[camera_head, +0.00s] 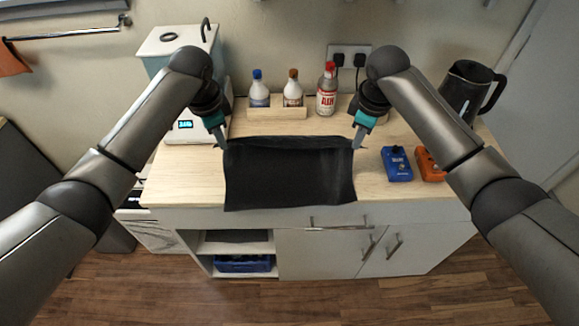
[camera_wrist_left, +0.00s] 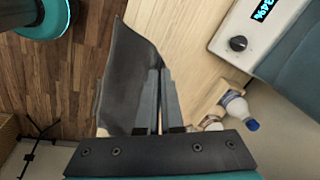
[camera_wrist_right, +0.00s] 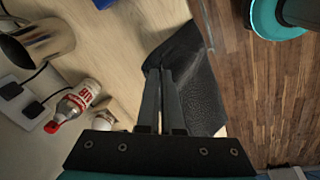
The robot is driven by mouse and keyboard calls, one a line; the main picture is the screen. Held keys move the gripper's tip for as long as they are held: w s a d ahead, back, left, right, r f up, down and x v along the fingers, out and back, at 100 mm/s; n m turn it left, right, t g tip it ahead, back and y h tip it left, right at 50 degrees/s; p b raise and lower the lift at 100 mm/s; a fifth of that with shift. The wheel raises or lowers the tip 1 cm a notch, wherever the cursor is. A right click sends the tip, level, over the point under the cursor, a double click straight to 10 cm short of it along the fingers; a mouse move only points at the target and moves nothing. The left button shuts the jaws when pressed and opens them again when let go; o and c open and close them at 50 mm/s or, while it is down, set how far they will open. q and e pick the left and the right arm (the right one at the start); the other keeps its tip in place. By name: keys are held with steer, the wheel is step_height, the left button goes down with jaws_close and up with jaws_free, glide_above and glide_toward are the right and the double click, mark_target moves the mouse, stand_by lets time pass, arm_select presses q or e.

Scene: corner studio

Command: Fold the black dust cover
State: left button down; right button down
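The black dust cover (camera_head: 289,177) lies over the front of the wooden countertop, its near edge hanging past the counter's front edge. My left gripper (camera_head: 222,143) is at the cover's far left corner, and my right gripper (camera_head: 357,143) is at its far right corner. In the left wrist view, the left fingers (camera_wrist_left: 155,75) are closed together on the cover's edge (camera_wrist_left: 130,70). In the right wrist view, the right fingers (camera_wrist_right: 163,75) are closed together on the cover's edge (camera_wrist_right: 195,80). The far edge looks slightly raised between the grippers.
A wooden rack (camera_head: 277,113) with bottles stands behind the cover, beside a red-capped bottle (camera_head: 327,90). A white device with a display (camera_head: 187,128) is at left. A blue pedal (camera_head: 396,164), an orange pedal (camera_head: 429,165) and a black kettle (camera_head: 466,90) are at right.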

arm_select(q)
steer(key=shift+w+a+f, duration=0.1)
steer(key=shift+w+a, duration=0.25)
arm_select(e)
steer(key=shift+w+d+f, duration=0.1)
steer(key=shift+w+d, duration=0.2)
steer(key=shift+w, duration=0.05)
arm_select(q)
steer(key=shift+s, duration=0.15)
arm_select(e)
steer(key=shift+s, duration=0.15)
arm_select(q)
steer(key=shift+r, duration=0.2)
